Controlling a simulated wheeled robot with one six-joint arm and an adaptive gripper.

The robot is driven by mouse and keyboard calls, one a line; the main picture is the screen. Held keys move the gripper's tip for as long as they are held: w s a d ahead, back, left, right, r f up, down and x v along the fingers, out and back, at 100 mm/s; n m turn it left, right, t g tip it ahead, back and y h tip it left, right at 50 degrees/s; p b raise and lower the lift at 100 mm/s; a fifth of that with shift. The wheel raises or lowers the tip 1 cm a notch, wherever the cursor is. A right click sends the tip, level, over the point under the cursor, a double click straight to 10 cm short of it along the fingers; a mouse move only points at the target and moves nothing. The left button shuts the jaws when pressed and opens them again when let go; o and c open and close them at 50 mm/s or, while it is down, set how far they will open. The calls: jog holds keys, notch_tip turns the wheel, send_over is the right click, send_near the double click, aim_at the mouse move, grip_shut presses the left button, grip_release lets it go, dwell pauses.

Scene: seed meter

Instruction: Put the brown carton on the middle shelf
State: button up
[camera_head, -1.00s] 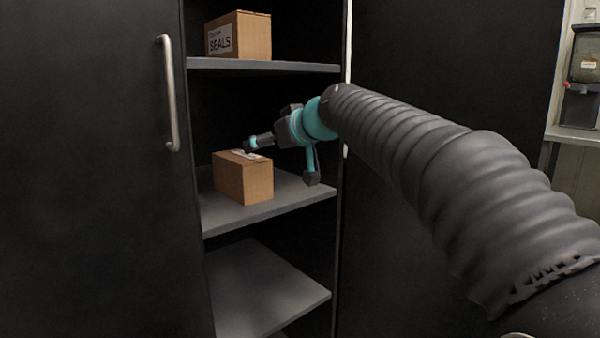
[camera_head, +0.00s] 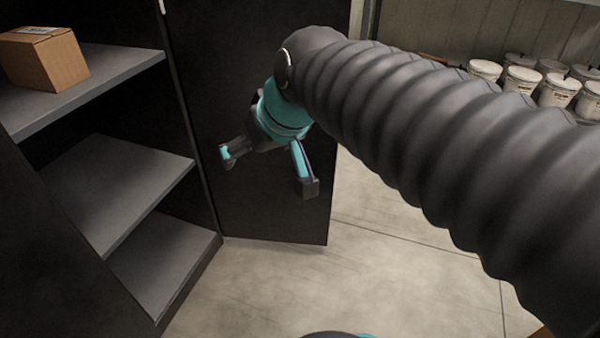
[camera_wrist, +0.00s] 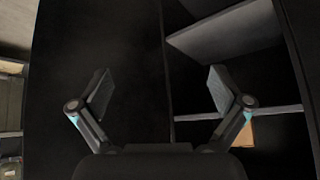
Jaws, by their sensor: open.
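The brown carton (camera_head: 46,60) sits upright on a grey cabinet shelf (camera_head: 115,66) at the upper left of the head view. It looks to be the middle shelf, which in the earlier head frame lies below the shelf with the SEALS box. My gripper (camera_head: 264,172) is open and empty, well to the right of the carton and apart from it, in front of the cabinet's open right door. In the wrist view my gripper (camera_wrist: 160,90) shows its two fingers spread with nothing between them. A small brown patch shows behind the right finger there, too little to identify.
Lower shelves (camera_head: 110,185) in the cabinet are bare. The dark right door (camera_head: 270,60) stands open close behind my gripper. Several white tubs (camera_head: 520,78) stand at the upper right. The floor (camera_head: 400,270) in front is clear.

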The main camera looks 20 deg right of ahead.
jog(key=s+d+f+m+g+h, duration=0.1)
jog(key=s+d+f+m+h, duration=0.1)
jog(key=s+d+f, duration=0.4)
jog(key=s+f, duration=0.4)
jog(key=shift+d+m, duration=0.15)
jog(key=shift+m, duration=0.15)
jog(key=shift+s+r, duration=0.1)
